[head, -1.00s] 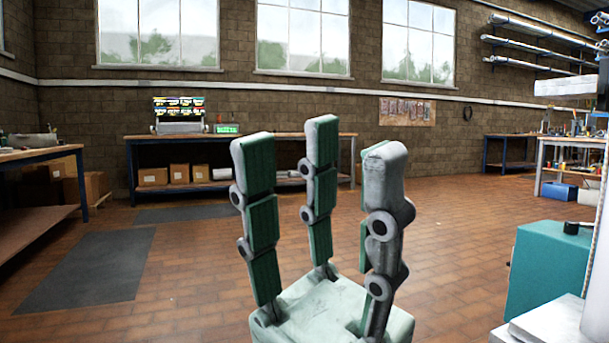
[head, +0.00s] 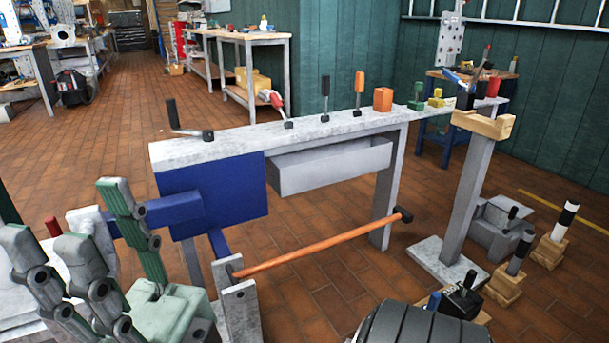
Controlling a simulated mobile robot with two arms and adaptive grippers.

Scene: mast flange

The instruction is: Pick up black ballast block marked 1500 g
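A black block with an upright black handle (head: 462,299) is low at the bottom right. I cannot read a 1500 g mark on it or on any other block, so I cannot tell which one is marked.
A grey-topped bench (head: 300,131) with upright levers and an orange block (head: 383,99) spans the middle. An orange-brown bar (head: 320,246) juts out low. A post (head: 468,195) and pieces on wooden bases (head: 550,250) stand right. Brick floor is open at the back left.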

